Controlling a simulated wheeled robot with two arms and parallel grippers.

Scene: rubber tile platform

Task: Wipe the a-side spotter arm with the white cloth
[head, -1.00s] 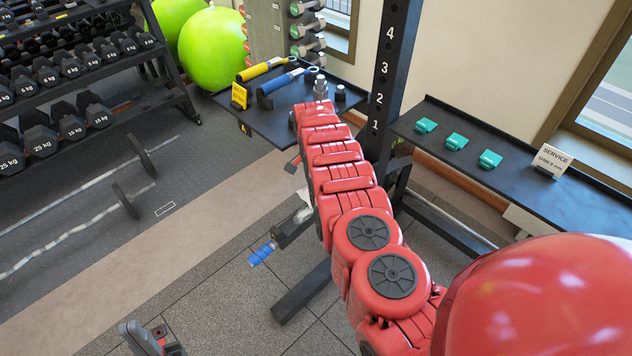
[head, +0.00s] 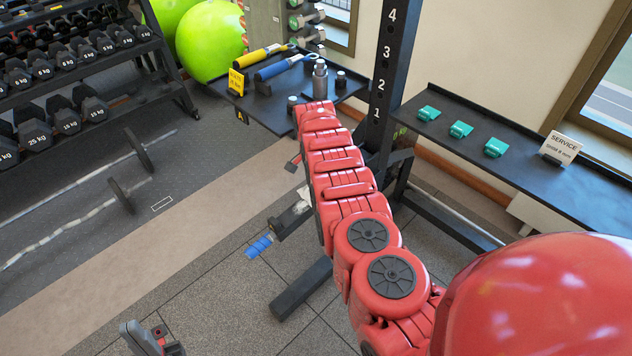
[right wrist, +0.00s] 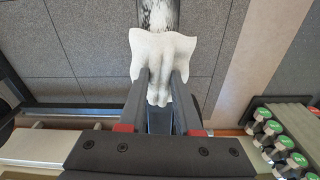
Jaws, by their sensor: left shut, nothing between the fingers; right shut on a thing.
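In the right wrist view a whitish, smeared stretch of the bar (right wrist: 158,14) shows beyond the cloth. The white cloth (right wrist: 152,48) is pinched between the fingers of my right gripper (right wrist: 161,78) and drapes over the bar, seemingly touching it. My left gripper (head: 150,340) is shut and empty at the bottom left.
The rack upright (head: 388,70) stands behind my right arm. A dark shelf (head: 480,170) with teal items and a service sign (head: 560,148) is at right. A tray (head: 262,108) holds yellow and blue tools.

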